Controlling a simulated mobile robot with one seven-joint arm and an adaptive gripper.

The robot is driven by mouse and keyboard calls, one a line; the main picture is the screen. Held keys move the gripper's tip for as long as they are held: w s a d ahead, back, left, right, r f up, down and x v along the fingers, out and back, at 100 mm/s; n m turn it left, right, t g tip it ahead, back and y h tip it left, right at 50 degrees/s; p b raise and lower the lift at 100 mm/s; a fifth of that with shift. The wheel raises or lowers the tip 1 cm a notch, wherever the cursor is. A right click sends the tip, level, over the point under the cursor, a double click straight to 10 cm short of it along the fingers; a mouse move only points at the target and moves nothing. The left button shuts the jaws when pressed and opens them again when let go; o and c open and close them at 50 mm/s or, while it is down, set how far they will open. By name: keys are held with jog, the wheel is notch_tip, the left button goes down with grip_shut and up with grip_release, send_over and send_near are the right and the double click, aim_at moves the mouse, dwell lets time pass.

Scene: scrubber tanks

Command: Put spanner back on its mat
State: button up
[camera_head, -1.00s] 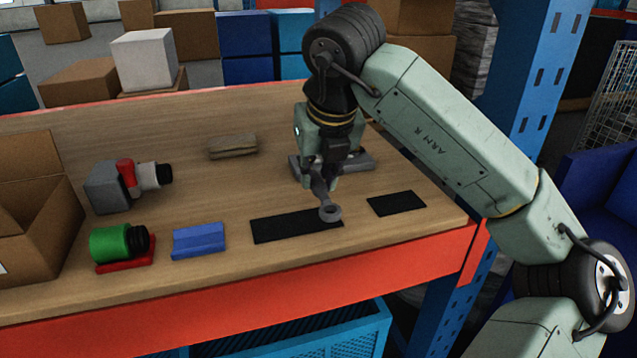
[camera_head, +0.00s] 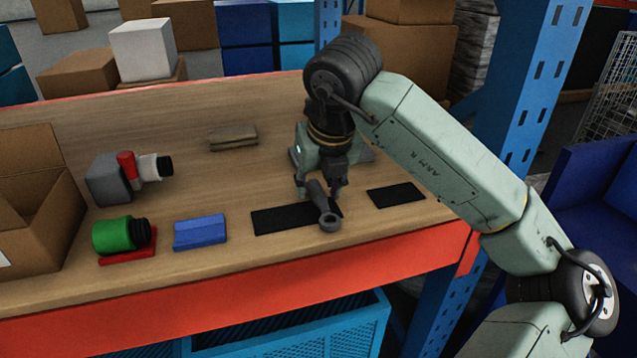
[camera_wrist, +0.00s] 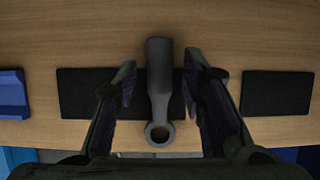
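The grey spanner (camera_head: 325,212) is at the right part of the long black mat (camera_head: 280,219), lying crosswise to it. In the wrist view the spanner (camera_wrist: 159,90) has its ring end past the mat's front edge and its handle past the back edge. I cannot tell whether it rests flat. My gripper (camera_head: 318,193) is open above it, pointing down. In the wrist view its fingers (camera_wrist: 159,78) stand on either side of the handle with gaps. They hide part of the long mat (camera_wrist: 80,92).
A smaller black mat (camera_head: 396,195) lies to the right. Left are a blue block (camera_head: 200,233), a green cylinder (camera_head: 115,236) on a red base, a grey device with red and white parts (camera_head: 110,180) and a cardboard box (camera_head: 40,215). A brown block (camera_head: 233,138) lies behind.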

aim_at(327, 215)
dwell(0.3)
jog(key=shift+r+p, duration=0.3)
jog(key=shift+p, duration=0.1)
jog(key=b+v, duration=0.2)
jog(key=v, duration=0.9)
jog(key=shift+s+d+r, duration=0.1)
jog(key=shift+s+r, duration=0.1)
jog(key=shift+r, duration=0.15)
